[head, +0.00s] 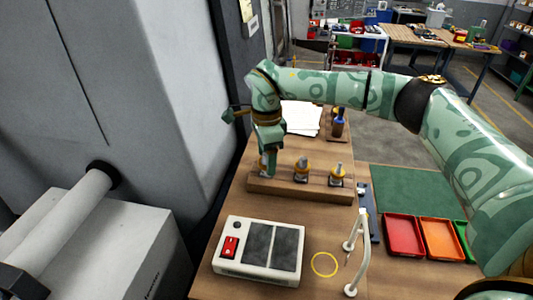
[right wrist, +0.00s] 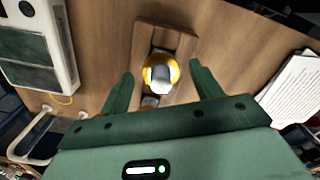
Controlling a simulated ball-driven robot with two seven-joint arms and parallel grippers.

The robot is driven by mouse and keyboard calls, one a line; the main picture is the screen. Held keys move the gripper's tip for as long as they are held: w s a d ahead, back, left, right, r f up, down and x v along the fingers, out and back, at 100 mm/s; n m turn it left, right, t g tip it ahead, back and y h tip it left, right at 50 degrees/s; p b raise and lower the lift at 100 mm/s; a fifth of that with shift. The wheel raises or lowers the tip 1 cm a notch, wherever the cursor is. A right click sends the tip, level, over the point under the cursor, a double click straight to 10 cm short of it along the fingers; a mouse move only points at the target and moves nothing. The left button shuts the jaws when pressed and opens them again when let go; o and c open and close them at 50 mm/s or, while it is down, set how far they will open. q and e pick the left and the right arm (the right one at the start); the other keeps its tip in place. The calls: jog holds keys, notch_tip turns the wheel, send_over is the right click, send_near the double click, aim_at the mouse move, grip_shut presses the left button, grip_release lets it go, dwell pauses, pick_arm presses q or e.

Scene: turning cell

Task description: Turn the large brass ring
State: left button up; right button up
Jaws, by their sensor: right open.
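In the head view, a wooden block (head: 285,191) carries a row of grey posts with brass-coloured rings. The middle ring (head: 302,170) and the right ring (head: 337,175) are in plain sight. My right gripper (head: 268,172) points down over the left end of the block and mostly hides the ring there. In the right wrist view, a brass ring (right wrist: 173,72) sits around a grey post (right wrist: 161,79). My right gripper (right wrist: 160,76) is open, with one finger on each side of this ring and apart from it. Left gripper is out of view.
A white box with dark panels and a red switch (head: 231,246) stands in front of the block. A yellow circle (head: 325,264) and a white arched handle (head: 361,250) are right of it. Red (head: 403,235) and orange (head: 441,238) trays lie further right.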

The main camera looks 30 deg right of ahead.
jog(key=shift+d+f, duration=0.15)
jog(key=c, duration=1)
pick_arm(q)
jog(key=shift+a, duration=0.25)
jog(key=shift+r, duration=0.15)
pick_arm(e)
jog(key=shift+m, duration=0.3)
jog(key=m+p, duration=0.1)
jog(key=m, duration=0.1)
jog(key=shift+m, duration=0.3)
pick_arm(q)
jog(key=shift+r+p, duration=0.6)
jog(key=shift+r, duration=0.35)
pick_arm(e)
jog(key=shift+w+m, duration=0.1)
jog(key=shift+m, duration=2.1)
jog(key=o, duration=1)
